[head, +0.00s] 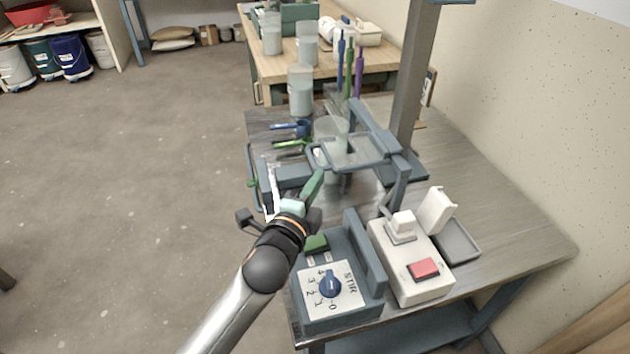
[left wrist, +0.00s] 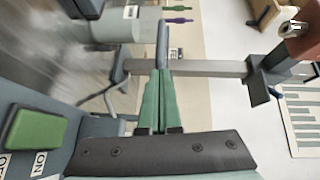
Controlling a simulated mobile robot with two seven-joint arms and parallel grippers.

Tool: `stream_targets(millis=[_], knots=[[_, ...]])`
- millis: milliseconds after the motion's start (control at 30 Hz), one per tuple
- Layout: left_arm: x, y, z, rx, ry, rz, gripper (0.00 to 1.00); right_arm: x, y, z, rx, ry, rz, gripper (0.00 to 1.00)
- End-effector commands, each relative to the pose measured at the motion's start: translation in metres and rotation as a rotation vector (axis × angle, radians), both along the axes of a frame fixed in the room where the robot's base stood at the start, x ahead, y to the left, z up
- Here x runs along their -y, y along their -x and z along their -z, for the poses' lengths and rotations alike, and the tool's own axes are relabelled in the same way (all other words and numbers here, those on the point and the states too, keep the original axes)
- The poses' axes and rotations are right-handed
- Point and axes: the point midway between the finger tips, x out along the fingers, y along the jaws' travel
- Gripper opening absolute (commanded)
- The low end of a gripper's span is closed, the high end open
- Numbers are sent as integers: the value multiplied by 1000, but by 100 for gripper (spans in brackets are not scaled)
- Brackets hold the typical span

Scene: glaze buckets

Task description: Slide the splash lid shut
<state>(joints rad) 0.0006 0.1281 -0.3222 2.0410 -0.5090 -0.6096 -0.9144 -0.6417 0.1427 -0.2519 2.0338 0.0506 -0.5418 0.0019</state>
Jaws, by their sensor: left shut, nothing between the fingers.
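The splash lid (head: 375,153) is a flat grey-blue piece with a raised rim and a loop at its left end. It lies at the mixing stand, level with a clear cylindrical bucket (head: 331,128); how far it covers the bucket is hard to tell. My left gripper (head: 319,178) is shut and empty, its green fingers just below and in front of the loop. In the left wrist view its fingers (left wrist: 160,75) are together, with a grey-blue bar beyond the tips; I cannot tell whether they touch. My right gripper is not in view.
A stirrer control box (head: 333,290) with a blue dial stands at the front of the bench, beside a white box with a red button (head: 424,269). A post (head: 412,80) rises behind the lid. Coloured tools (head: 290,143) lie left of the bucket.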

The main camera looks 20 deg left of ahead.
Motion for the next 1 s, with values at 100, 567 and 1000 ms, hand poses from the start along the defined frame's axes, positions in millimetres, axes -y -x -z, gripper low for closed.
stream_targets(millis=[100,567,1000], knots=[[1,1,0,0,0,0,0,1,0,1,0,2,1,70],[-10,-17,-3,0,-5,0,0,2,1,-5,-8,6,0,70],[-66,-98,-1,1,-3,-1,0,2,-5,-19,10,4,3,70]])
